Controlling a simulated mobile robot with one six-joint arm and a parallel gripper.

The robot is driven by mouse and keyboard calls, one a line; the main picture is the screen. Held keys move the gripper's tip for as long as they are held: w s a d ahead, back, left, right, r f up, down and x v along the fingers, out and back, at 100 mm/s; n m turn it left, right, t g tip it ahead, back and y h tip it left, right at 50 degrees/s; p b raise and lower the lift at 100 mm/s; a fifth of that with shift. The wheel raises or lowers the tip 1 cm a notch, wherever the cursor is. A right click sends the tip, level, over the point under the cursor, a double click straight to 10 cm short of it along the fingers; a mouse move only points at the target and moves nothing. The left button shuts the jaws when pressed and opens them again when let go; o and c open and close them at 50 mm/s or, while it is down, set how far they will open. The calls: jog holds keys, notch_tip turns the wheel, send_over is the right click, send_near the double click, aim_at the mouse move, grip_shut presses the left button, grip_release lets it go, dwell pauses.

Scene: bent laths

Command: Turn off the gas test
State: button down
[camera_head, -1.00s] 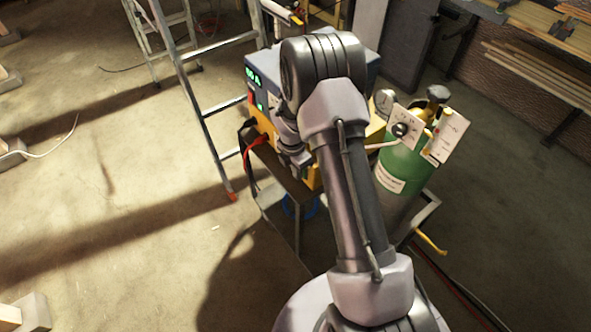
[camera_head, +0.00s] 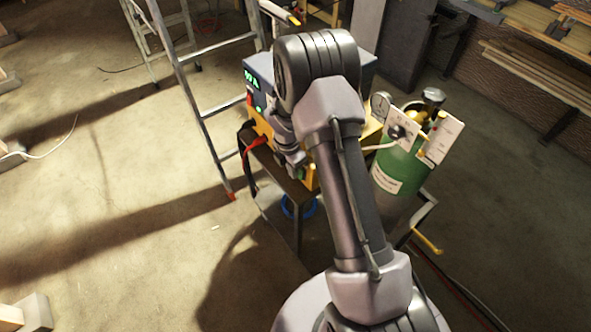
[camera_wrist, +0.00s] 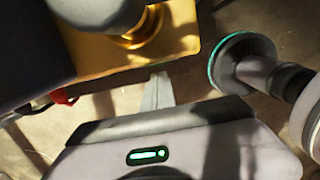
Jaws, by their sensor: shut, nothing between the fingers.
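The welding power source (camera_head: 256,84), a blue-grey box with a green lit display and a yellow lower part, stands on a small cart, partly behind my arm. My wrist (camera_head: 286,145) hangs in front of its yellow lower part; my fingertips are hidden in the head view. In the wrist view, my gripper's shut, empty fingers (camera_wrist: 158,90) point toward a yellow surface (camera_wrist: 185,40) with a brass-coloured fitting (camera_wrist: 140,30). The fingertips look close to its edge; I cannot tell whether they touch. No gas test marking is readable.
A green gas cylinder (camera_head: 398,168) with a gauge (camera_head: 380,106) and white cards stands right of my arm. A ladder (camera_head: 207,115) stands close on the left. A red cable (camera_head: 255,143) leaves the machine's front. The floor farther left is mostly clear.

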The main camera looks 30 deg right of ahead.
jog(key=a+r+p, duration=0.3)
jog(key=a+r, duration=0.1)
jog(key=r, duration=0.6)
jog(key=shift+s+r+p, duration=0.25)
jog(key=shift+s+p, duration=0.15)
jog(key=shift+s, duration=0.05)
jog(key=shift+a, duration=0.1)
